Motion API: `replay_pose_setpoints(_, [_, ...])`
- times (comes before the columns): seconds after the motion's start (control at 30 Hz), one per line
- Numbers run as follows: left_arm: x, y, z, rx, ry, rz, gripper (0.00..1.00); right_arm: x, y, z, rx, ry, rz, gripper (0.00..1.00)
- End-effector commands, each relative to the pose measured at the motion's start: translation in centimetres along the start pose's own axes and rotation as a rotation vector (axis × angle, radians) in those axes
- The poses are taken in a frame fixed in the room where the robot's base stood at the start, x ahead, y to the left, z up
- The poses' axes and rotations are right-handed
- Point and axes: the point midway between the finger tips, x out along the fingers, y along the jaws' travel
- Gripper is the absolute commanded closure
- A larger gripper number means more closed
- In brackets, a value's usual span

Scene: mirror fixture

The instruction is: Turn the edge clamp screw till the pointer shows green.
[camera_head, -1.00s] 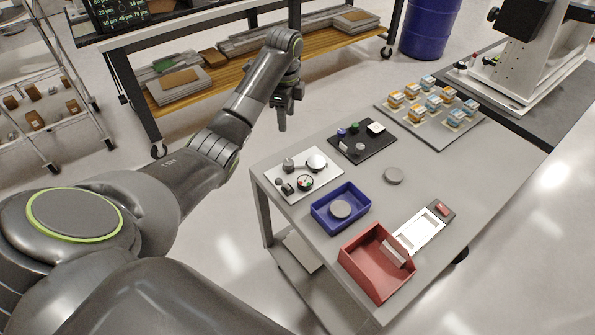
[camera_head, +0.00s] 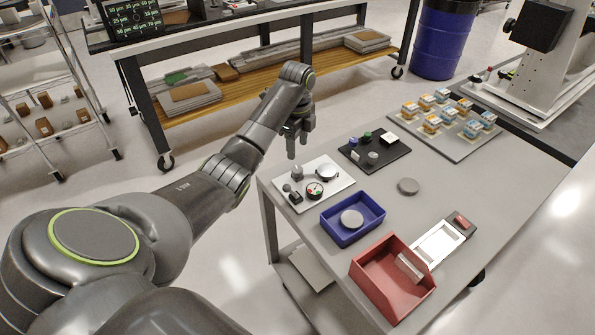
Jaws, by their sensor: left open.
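The mirror fixture is a white plate (camera_head: 338,186) at the left far corner of the grey table. On it are a round mirror-like disc (camera_head: 328,171), a small dial (camera_head: 314,190) with red and green areas, a grey upright knob (camera_head: 297,173) and small dark parts (camera_head: 294,196) at the left edge. Which part is the edge clamp screw cannot be told at this size. The pointer's exact reading is too small to tell. My left gripper (camera_head: 297,147) points down above and behind the plate, open and empty, apart from the fixture. My right gripper is not in view.
On the table (camera_head: 480,200) are a black tray (camera_head: 395,157) with small parts, a blue bin (camera_head: 340,236) holding a grey disc, a loose disc (camera_head: 408,186), a red bin (camera_head: 385,300), a white frame (camera_head: 437,243) and a board (camera_head: 473,150) of orange and blue blocks. The right middle is clear.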

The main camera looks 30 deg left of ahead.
Motion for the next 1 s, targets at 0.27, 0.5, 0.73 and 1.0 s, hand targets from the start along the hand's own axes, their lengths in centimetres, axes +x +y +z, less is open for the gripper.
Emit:
replay_pose_setpoints(0.27, [5.6, 0.1, 0.0, 0.0, 0.001, 0.002, 0.48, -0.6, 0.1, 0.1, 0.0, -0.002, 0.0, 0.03])
replay_pose_setpoints(0.5, [8.2, 0.0, 0.0, 0.001, 0.0, -0.001, 0.48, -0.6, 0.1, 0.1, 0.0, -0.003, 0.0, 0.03])
replay_pose_setpoints(0.73, [8.6, -0.1, 0.0, 0.001, -0.001, -0.002, 0.48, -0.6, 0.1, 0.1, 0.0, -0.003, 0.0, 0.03])
replay_pose_setpoints(1.0, [8.5, 0.0, 0.0, 0.001, 0.0, -0.002, 0.67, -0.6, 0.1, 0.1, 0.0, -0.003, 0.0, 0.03])
